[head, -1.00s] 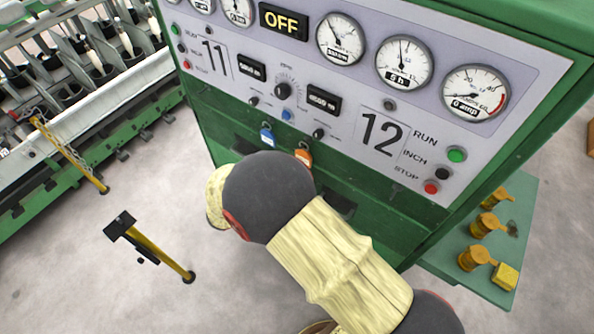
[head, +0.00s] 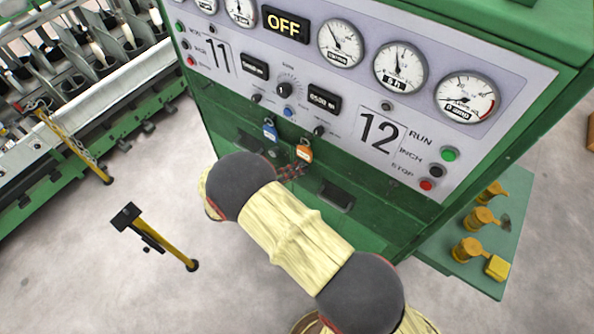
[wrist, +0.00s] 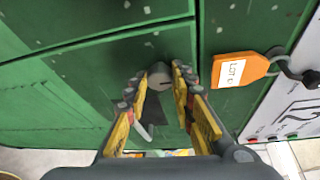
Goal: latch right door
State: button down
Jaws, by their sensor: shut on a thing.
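The green cabinet's right door (head: 365,225) is below the number 12 panel, with a dark recess (head: 336,197) in it. My gripper (wrist: 160,80) is at the door front in the wrist view, its two yellow-and-black fingers on either side of a small grey latch knob (wrist: 158,70). It is shut on this latch. A dark, pointed part and a pale lever end show between the fingers below the knob. In the head view my arm hides most of the gripper. I cannot tell whether the latch is engaged.
An orange tag (wrist: 240,70) hangs close to the right of my fingers; a blue tag (head: 270,133) hangs beside it on the cabinet. A green side shelf with yellow fittings (head: 470,249) is at right.

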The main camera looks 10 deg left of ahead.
jog(key=shift+a, duration=0.1)
dwell(0.5)
jog(key=c, duration=1.5)
grip_release()
jog(key=v, duration=1.2)
jog(key=shift+f, duration=0.15)
